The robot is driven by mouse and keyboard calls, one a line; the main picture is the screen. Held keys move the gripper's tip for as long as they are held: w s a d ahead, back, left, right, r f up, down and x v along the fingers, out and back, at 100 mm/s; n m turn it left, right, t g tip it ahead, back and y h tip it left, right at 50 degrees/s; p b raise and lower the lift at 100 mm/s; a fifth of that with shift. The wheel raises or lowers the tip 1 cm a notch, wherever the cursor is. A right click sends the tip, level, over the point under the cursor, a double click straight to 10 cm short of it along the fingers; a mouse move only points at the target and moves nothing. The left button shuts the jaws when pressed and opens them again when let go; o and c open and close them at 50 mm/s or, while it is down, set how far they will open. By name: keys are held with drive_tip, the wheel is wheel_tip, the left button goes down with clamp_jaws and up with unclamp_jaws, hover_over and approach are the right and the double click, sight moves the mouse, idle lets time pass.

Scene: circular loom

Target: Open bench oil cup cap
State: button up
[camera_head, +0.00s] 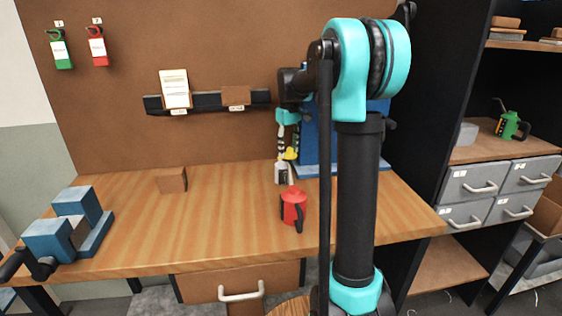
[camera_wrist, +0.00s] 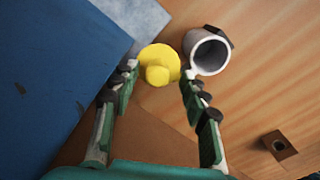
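The bench oil cup is a small pale grey cup (camera_head: 281,173) at the back of the bench. In the wrist view the cup (camera_wrist: 208,52) shows its open mouth and dark inside. Its yellow cap (camera_wrist: 158,66) is a round disc with a knob, off the mouth and beside the cup. In the head view the yellow cap (camera_head: 291,154) shows just above the cup. My gripper (camera_wrist: 160,77) is over the cap, its two fingers apart on either side with narrow gaps visible. Whether the cap is joined to the cup cannot be told.
A blue machine (camera_head: 317,140) stands close by, also filling the left of the wrist view (camera_wrist: 50,75). A red oil can (camera_head: 294,208) stands in front of the cup. A brown block (camera_head: 171,180) and blue vise (camera_head: 72,225) are left. The middle bench is clear.

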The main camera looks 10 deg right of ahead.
drive_tip(key=shift+w+d, duration=0.25)
drive_tip(key=shift+d, duration=0.05)
